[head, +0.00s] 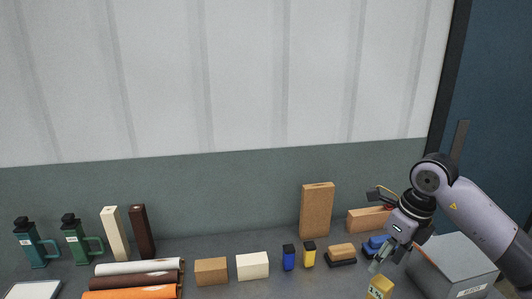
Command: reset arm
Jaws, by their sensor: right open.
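My right arm comes in from the right edge of the head view. My right gripper (383,258) points down and to the left at the right part of the grey worktop (225,247). It is open, and nothing shows held between its fingers. A yellow block with a label (380,287) stands just below the fingertips, apart from them as far as I can tell. A blue object (374,246) is close behind the gripper and partly hidden by it. My left gripper is not in view.
A grey box (458,262) stands right of the gripper, under my arm. A tall cork-coloured block (317,209), a brush-like block (341,254), small blue (289,257) and yellow (309,254) items, bricks (211,271), rolls (130,281) and bottles (75,240) line the worktop leftward.

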